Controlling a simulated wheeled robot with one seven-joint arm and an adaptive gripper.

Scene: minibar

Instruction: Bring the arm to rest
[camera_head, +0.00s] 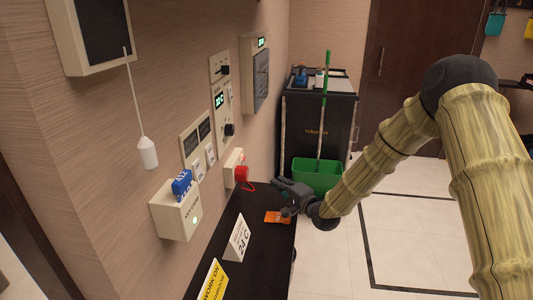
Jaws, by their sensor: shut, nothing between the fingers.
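My arm comes in from the right of the head view and reaches down to the left. My gripper (285,198) is at its end, above the far right part of the black counter (262,243). Its fingers are small in the picture and hold nothing that I can see. An orange card (275,217) lies on the counter just below and beside the gripper. I cannot tell whether the gripper touches it.
A wall box holding a blue card (181,185), a red plug (241,174) and switch panels are on the left wall. Signs (237,238) stand on the counter. A black cart (337,108) with a green bin (317,175) stands behind. The floor (400,225) is clear.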

